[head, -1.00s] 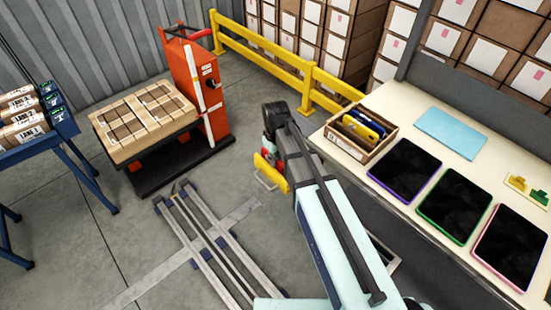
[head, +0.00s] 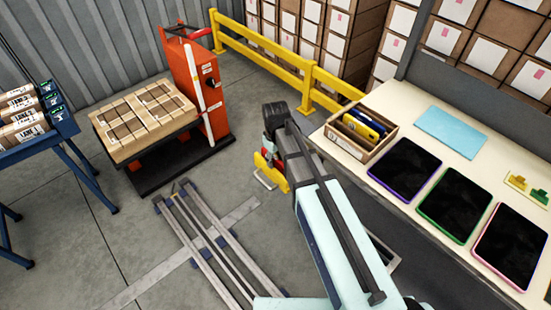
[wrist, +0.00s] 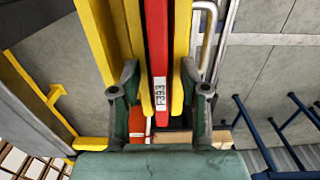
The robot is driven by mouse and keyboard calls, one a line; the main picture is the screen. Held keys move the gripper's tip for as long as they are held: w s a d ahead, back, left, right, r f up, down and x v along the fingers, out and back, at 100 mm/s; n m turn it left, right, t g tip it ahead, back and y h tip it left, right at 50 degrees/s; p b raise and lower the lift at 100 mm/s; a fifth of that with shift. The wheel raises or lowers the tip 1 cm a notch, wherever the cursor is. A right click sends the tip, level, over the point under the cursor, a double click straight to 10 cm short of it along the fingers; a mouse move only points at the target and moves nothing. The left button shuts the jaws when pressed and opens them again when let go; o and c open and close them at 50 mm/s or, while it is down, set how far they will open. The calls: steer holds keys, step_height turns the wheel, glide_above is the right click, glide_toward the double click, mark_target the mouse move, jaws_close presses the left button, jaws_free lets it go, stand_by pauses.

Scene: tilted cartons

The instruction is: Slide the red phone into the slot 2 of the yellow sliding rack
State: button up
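The red phone (wrist: 158,40) shows edge-on in the wrist view, with a white label at its near end. It stands between two yellow dividers of the yellow sliding rack (wrist: 182,50); how deep it sits is unclear. More yellow bars lie to its left, so the slot number is hard to tell. My gripper (wrist: 161,78) has its dark green fingers apart on either side of the phone, outside the nearest dividers, with no clear contact on the phone. In the head view the rack (head: 284,182) is partly hidden below my gripper.
A wooden box (head: 388,143) with yellow and blue phones stands on the table at the right, beside several tablets (head: 405,168). A yellow rail (head: 275,48), an orange pallet stacker (head: 188,75) with cartons, and a blue rack (head: 45,140) stand farther off.

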step_height(320, 180, up, 12)
stand_by(0.7)
steer(key=shift+r, duration=0.1)
step_height(320, 180, up, 7)
steer(key=p, duration=0.5)
stand_by(0.6)
